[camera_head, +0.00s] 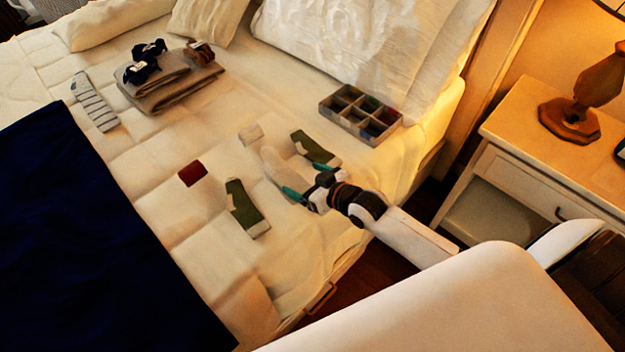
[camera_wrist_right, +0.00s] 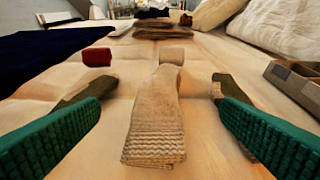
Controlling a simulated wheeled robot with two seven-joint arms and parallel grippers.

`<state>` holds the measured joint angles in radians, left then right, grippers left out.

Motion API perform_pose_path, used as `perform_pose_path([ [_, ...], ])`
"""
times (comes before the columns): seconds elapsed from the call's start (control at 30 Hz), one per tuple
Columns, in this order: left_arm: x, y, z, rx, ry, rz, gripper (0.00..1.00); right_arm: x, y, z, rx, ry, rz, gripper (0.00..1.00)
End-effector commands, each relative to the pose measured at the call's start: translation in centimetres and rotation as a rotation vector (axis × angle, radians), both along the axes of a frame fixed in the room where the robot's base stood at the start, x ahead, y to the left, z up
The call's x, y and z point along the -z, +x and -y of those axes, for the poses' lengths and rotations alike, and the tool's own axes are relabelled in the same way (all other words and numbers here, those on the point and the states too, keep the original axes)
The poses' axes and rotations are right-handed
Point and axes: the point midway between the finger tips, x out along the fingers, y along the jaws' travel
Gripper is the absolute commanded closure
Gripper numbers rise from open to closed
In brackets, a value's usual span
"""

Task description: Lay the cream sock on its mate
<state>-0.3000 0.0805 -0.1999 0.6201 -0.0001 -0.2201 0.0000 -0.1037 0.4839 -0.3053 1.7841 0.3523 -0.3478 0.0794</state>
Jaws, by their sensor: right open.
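A cream sock (camera_head: 273,168) lies flat on the bed, just beyond my right gripper (camera_head: 304,180). In the right wrist view the sock (camera_wrist_right: 157,115) lies lengthwise between the two green fingers, its ribbed cuff nearest the camera. The right gripper is open, with a gap between each finger and the sock. I cannot tell whether this is one sock or two stacked. No separate second cream sock shows. My left gripper is out of view.
Green-and-cream socks lie on both sides, one nearer (camera_head: 245,210) and one farther (camera_head: 315,148). A small cream folded piece (camera_head: 250,134) and a dark red one (camera_head: 192,173) lie beyond. A divided box (camera_head: 337,120), folded towels (camera_head: 168,92) and a striped sock (camera_head: 95,103) also sit on the bed.

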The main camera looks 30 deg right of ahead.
Motion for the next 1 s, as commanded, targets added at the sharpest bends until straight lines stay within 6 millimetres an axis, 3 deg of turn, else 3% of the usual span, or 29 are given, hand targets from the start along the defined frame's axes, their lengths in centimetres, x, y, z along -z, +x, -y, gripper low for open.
perform_pose_path([
  [0.2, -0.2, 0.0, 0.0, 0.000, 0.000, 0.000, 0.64, -0.8, -2.0, 0.7, 0.000, 0.000, -0.001, 0.14],
  [0.83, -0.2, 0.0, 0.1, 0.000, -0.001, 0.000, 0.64, -0.9, -2.4, 0.6, 0.000, -0.001, -0.008, 0.14],
  [1.0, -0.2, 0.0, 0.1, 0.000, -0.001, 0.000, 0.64, 0.1, -5.6, -1.3, 0.003, -0.038, -0.132, 0.14],
])
